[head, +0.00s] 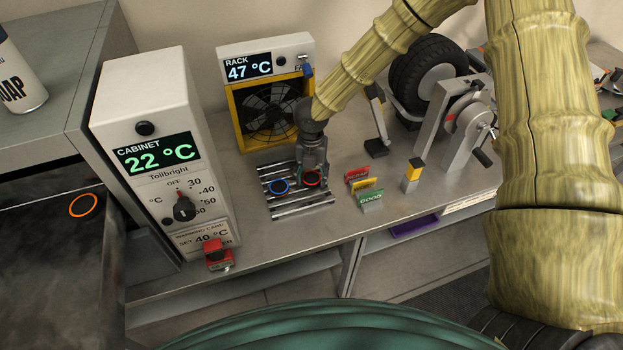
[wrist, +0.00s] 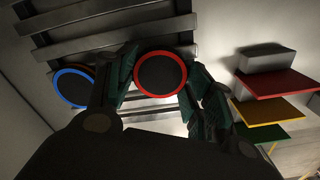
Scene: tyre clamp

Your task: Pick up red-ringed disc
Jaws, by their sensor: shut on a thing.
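The red-ringed disc (head: 312,178) is at the right part of the slatted rack, black inside its red rim. In the wrist view the red-ringed disc (wrist: 160,74) sits between the two fingers of my gripper (wrist: 155,88). My gripper (head: 313,172) reaches down from above and is shut on the disc. The disc is at or just above the slats; I cannot tell whether it touches them.
A blue-ringed disc (head: 279,187) lies left of it on the rack (head: 300,209). Red, yellow and green tags (head: 370,193) stand close on the right. The yellow fan unit (head: 240,112) is behind, the cabinet (head: 150,120) left. An orange-ringed disc (head: 84,205) lies far left.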

